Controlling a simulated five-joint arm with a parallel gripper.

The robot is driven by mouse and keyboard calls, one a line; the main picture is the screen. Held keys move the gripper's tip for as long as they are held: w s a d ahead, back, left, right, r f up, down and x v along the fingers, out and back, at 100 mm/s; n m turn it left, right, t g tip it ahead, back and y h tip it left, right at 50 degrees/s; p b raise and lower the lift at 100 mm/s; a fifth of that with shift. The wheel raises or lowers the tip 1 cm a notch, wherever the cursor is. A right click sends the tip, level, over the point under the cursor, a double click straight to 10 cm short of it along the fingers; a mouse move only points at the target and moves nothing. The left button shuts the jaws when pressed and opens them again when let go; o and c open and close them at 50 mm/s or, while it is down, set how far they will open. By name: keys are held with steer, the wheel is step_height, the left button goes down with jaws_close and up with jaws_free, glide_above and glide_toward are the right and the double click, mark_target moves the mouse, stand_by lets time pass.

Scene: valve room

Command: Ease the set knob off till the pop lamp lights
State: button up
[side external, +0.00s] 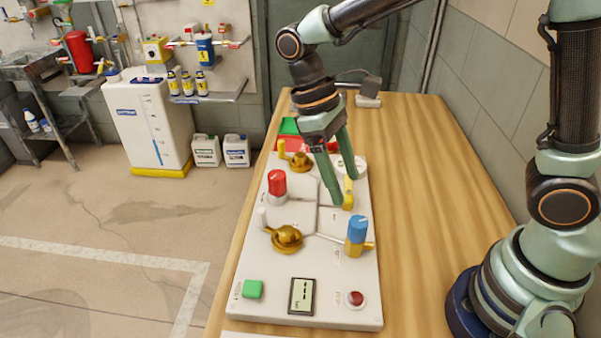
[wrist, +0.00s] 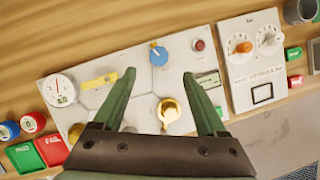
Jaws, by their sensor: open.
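A white panel (side external: 330,270) lies on the wooden bench. It carries a blue knob (side external: 357,230) on a yellow base and a red knob (side external: 277,182); labels are too small to show which is the set knob. A small round red lamp or button (side external: 355,299) sits at the near right corner, dark red with no clear glow; it also shows in the wrist view (wrist: 199,45). My gripper (side external: 341,190) is open and empty, fingers pointing down by the yellow lever (side external: 348,192). In the wrist view the blue knob (wrist: 158,53) appears beyond and between the fingertips, apart from them.
Brass valves (side external: 287,237) (wrist: 167,111), a green button (side external: 252,289), a small display (side external: 302,295) and a round gauge (wrist: 60,90) share the panel. A second panel (wrist: 238,79) with orange and white knobs stands beside it. Bare bench (side external: 430,190) lies to the right.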

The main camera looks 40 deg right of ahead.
mark_target(358, 221)
steer(key=x, duration=1)
steer(key=shift+d+f, duration=0.1)
jaws_close()
